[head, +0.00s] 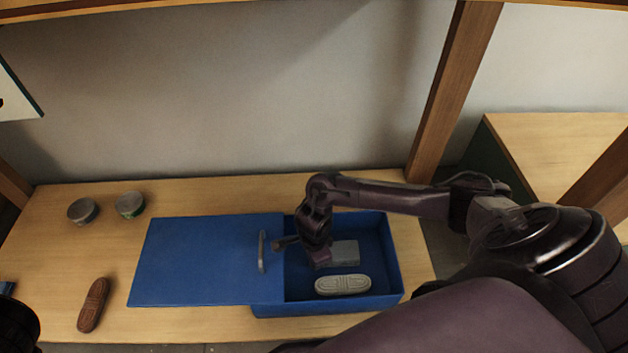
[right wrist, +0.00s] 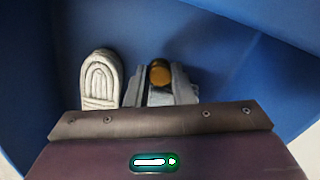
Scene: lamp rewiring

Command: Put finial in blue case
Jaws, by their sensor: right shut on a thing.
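The blue case (head: 395,262) stands on the table, its right part open and its left part under a flat blue lid (head: 200,260) with a grey handle (head: 262,251). My right gripper (head: 345,253) reaches down inside the open part. In the right wrist view its grey fingers (right wrist: 160,88) are shut on a small round brass-coloured finial (right wrist: 159,73), with the blue case floor and walls around. The head view does not show the finial clearly. My left gripper is not in view; only a dark part of my arm shows at the lower left.
A pale oval ridged piece (head: 342,285) lies in the case near its front wall, beside my right gripper; it also shows in the right wrist view (right wrist: 100,80). A brown oval piece (head: 93,305) and two round tins (head: 130,205) (head: 83,211) are on the table at left.

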